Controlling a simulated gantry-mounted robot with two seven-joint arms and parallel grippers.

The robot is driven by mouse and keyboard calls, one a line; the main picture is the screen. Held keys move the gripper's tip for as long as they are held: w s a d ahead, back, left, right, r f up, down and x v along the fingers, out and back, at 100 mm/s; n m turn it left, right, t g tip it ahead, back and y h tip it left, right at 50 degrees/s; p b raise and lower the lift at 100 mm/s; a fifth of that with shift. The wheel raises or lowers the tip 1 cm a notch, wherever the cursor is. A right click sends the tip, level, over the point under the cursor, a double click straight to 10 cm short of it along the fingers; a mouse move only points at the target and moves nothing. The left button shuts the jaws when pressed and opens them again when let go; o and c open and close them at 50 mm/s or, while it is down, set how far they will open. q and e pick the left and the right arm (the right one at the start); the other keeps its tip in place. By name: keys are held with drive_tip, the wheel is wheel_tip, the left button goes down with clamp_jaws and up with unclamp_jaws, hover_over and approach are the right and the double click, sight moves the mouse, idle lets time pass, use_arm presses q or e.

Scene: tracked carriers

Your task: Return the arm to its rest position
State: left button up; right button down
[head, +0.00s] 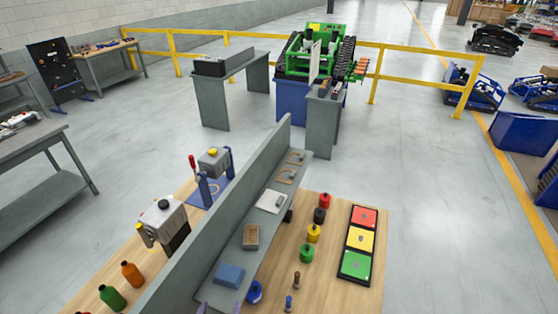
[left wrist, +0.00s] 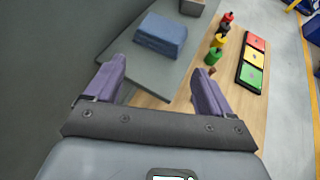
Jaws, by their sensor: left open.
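My left gripper (head: 219,307) just shows at the bottom edge of the head view. In the left wrist view its two purple fingers (left wrist: 157,88) are wide apart with nothing between them. The fingers are over the near end of the grey shelf (left wrist: 120,62), short of a folded blue cloth (left wrist: 161,35). The same cloth (head: 229,275) lies on the shelf in the head view. My right gripper is in neither view.
A tall grey divider (head: 215,225) runs along the shelf. Several small bottles (head: 313,233) and a tray (head: 343,251) with red, yellow and green squares stand on the wooden bench (head: 330,295) to the right. A blue bottle (head: 255,292) stands close by the shelf.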

use_arm(q)
drive_tip(key=s+a+r+n+g+p, duration=0.1)
drive_tip(key=s+a+n+g+p, duration=0.1)
drive_tip(key=s+n, duration=0.8)
drive_tip(key=s+a+r+n+g+p, duration=0.1)
drive_tip(key=s+a+n+g, duration=0.3)
drive_tip(key=n, duration=1.9)
drive_tip(key=shift+s+g+p, duration=0.45)
drive_tip(key=shift+s+g, duration=1.25)
drive_tip(key=shift+s, duration=1.3)
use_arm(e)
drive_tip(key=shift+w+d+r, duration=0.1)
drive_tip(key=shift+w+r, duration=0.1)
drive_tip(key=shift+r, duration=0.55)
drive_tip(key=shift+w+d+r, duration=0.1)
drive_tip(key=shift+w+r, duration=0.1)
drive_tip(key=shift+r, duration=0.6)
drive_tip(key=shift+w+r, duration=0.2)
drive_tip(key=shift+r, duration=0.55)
